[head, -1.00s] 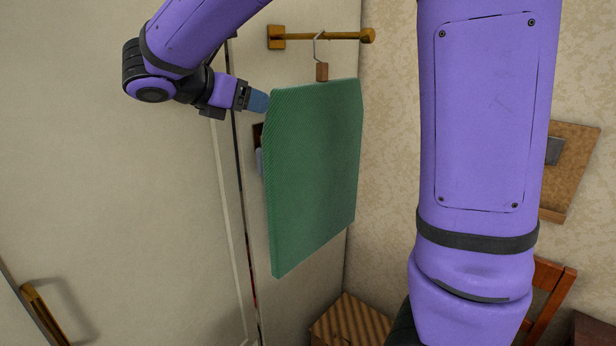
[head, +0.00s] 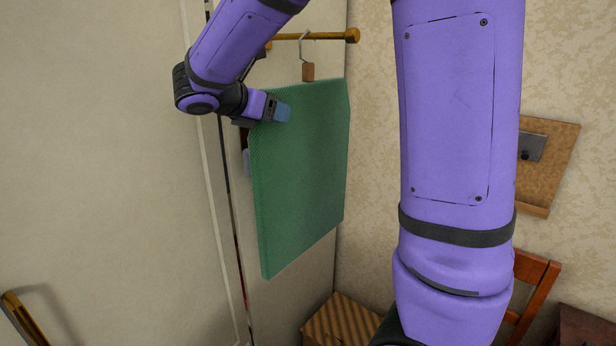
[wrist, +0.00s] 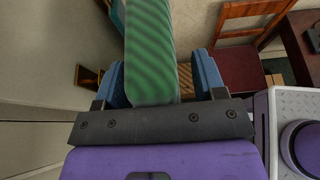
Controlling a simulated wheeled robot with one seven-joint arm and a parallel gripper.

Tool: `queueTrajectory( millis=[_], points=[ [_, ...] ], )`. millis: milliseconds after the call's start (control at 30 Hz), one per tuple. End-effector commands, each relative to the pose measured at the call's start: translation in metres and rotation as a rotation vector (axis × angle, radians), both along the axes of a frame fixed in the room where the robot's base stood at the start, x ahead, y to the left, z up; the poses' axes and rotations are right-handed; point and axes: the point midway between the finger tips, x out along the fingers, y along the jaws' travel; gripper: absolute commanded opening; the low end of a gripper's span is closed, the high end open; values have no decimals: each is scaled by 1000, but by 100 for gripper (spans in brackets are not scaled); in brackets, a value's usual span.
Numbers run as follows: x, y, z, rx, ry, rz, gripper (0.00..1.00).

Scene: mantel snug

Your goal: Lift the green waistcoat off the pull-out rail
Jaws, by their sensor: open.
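The green waistcoat (head: 300,170) hangs as a flat, thick panel in the head view. Its hanger, with a thin wire hook and a small wooden block (head: 308,72), hangs from the brass pull-out rail (head: 325,36). My gripper (head: 283,111) is at the waistcoat's upper left part, with one blue finger in front of its face. In the wrist view the waistcoat's green edge (wrist: 150,50) lies between the two blue fingers of my open gripper (wrist: 161,80), nearer the left one. A gap shows on the right side. The other finger is hidden in the head view.
A pale door or panel fills the left, with a brass handle (head: 22,318) low down. A striped box (head: 335,320) stands below the waistcoat. A wooden chair (head: 532,285) and a wall board (head: 548,160) are at the right.

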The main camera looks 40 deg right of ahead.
Motion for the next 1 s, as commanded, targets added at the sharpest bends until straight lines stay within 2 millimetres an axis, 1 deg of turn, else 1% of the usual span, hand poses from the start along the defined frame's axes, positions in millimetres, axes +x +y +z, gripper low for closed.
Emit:
queueTrajectory(
  millis=[133,167,200,267,300,433,833,1000],
  points=[
    [0,0,0,0,0,0,64],
    [0,0,0,0,0,0,62],
    [0,0,0,0,0,0,52],
    [0,0,0,0,0,0,39],
    [0,0,0,0,0,0,29],
    [0,0,0,0,0,0,0],
    [0,0,2,-1,-2,-1,0],
    [0,0,13,-1,-4,-2,0]
  ],
)
